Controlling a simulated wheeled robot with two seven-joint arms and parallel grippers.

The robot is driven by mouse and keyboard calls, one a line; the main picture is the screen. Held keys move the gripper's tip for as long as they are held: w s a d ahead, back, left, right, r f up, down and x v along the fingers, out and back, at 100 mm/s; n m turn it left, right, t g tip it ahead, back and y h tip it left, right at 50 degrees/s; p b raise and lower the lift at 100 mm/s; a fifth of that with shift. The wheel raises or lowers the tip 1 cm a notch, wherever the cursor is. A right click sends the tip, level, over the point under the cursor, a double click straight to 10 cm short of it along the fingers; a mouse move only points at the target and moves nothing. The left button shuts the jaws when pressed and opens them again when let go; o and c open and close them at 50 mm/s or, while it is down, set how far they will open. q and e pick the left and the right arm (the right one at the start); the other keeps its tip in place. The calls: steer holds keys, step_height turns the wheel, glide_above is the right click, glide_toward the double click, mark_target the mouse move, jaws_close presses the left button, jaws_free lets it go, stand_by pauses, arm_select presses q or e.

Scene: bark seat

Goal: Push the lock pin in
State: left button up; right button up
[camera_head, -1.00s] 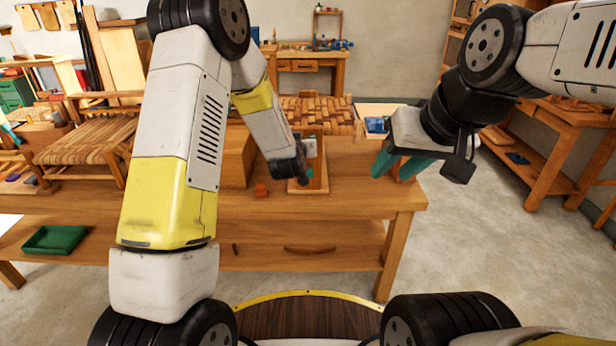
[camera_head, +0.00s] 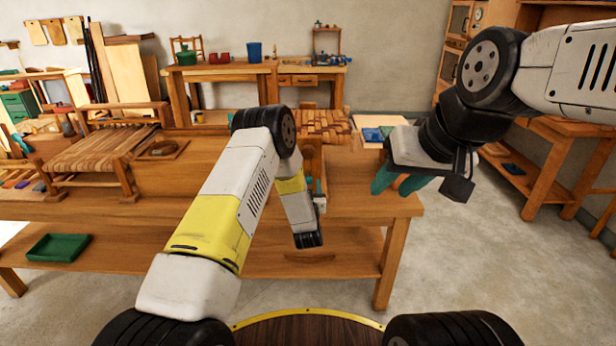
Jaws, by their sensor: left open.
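A small upright wooden frame (camera_head: 311,157) stands near the front right of the wooden workbench (camera_head: 372,205). My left arm reaches in front of it and hides much of it. A teal fingertip of my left gripper (camera_head: 318,187) shows close against the frame's right side; the rest of that gripper is hidden behind the wrist. I cannot tell whether it touches the frame. I cannot make out the lock pin. My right gripper (camera_head: 398,182) hangs open and empty above the bench's right end, with its teal fingers apart.
A woven stool (camera_head: 100,150) and a coil on a board (camera_head: 162,149) are at the left of the bench. A woven seat (camera_head: 318,126) lies behind the frame. A green tray (camera_head: 57,247) sits on the lower shelf.

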mark_target(308, 177)
arm_select(q)
steer(key=shift+w, duration=1.1)
steer(key=shift+c, duration=0.4)
jaws_close()
